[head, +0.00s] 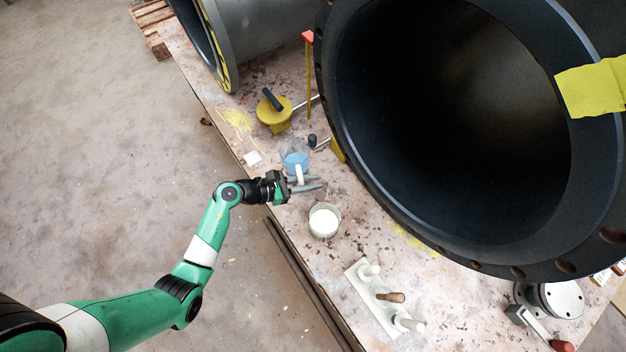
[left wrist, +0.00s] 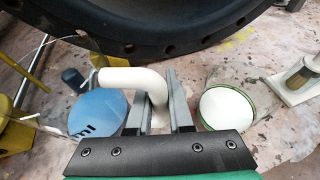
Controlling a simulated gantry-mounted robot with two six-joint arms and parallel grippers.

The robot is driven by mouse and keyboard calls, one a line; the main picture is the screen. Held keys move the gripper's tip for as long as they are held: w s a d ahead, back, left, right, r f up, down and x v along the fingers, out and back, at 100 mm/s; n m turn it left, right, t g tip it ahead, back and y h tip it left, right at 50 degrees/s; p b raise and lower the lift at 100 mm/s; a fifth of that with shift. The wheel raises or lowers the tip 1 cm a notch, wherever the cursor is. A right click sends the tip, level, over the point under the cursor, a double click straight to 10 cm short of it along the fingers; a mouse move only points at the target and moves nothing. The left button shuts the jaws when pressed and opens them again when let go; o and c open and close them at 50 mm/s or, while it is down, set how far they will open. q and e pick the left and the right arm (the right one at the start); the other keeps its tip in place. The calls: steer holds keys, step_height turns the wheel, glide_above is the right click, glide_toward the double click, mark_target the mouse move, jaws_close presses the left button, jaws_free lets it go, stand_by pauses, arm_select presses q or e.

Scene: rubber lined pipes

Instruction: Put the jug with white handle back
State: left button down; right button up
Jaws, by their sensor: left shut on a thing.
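The jug with white handle (head: 294,160) is a clear vessel with blue contents. It stands on the worktable near its left edge, close to the large pipe. Its curved white handle (left wrist: 130,79) runs between the fingers of my left gripper (head: 314,184), which is shut on it. In the left wrist view the left gripper (left wrist: 162,100) has the blue contents (left wrist: 98,113) at its left. I cannot tell whether the jug touches the table. My right gripper is not in view.
A clear container with white contents (head: 323,220) stands close to the left gripper. A white rack with several handles (head: 372,315) is nearer the front. A yellow-based tool (head: 273,120) lies behind the jug. The big dark pipe (head: 345,130) blocks the right side.

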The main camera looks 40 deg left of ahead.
arm_select(q)
steer(key=shift+w+a+f, duration=0.2)
steer(key=shift+w+f, duration=0.3)
steer(key=shift+f, duration=0.1)
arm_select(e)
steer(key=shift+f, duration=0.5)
arm_select(q)
steer(key=f+b, duration=0.3)
steer(key=shift+w+f, duration=0.25)
steer(key=shift+f, duration=0.1)
steer(key=shift+s+r, duration=0.1)
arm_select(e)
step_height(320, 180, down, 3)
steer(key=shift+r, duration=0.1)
arm_select(q)
steer(key=c, duration=1.3)
jaws_free()
steer(key=shift+f, duration=0.2)
steer(key=o, duration=0.5)
